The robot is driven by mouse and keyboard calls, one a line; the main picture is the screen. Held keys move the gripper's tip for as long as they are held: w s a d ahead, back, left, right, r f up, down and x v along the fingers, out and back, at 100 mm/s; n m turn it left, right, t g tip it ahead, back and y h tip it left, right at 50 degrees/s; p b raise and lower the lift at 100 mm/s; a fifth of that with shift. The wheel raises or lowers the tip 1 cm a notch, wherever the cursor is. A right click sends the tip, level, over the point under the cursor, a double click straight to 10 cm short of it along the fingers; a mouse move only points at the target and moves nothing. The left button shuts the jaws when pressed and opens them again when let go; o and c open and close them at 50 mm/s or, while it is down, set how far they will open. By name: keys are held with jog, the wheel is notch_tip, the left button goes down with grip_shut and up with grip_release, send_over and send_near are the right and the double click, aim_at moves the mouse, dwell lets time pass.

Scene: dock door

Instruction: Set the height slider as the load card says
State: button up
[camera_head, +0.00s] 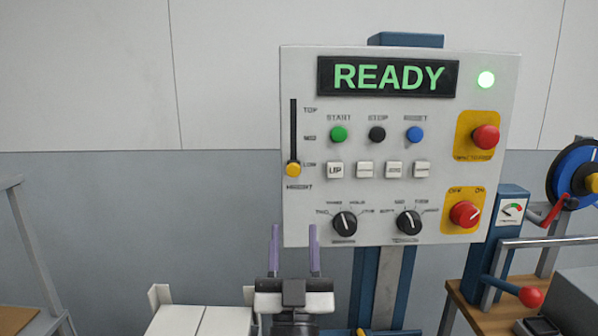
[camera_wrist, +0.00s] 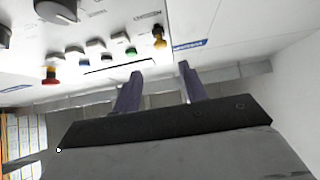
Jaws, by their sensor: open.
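The height slider (camera_head: 293,169) is a yellow knob on a black vertical slot at the left edge of the white control panel (camera_head: 400,275). It sits at the bottom, beside the LOW mark; MID and TOP marks are above it. In the wrist view the yellow slider knob (camera_wrist: 159,38) shows at the panel's upper right. My gripper (camera_head: 294,232) is open and empty, its two purple fingers pointing up in front of the panel's lower left, below the slider and apart from it. The load card is not clearly identifiable in either view.
The panel has a green READY display (camera_head: 388,76), green, black and blue buttons, white keys, two black dials, a red stop button (camera_head: 486,137) and a red rotary switch (camera_head: 465,214). A gauge post (camera_head: 505,215) and blue reel stand right. Left of the panel is clear wall.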

aim_at(294, 172)
jog(key=p+x, duration=0.3)
jog(key=x, duration=0.8)
jog(key=shift+w+r, duration=0.15)
jog(key=shift+r, duration=0.2)
jog(key=shift+w+r, duration=0.35)
jog(key=shift+w, duration=0.15)
jog(key=shift+c, duration=0.4)
grip_shut()
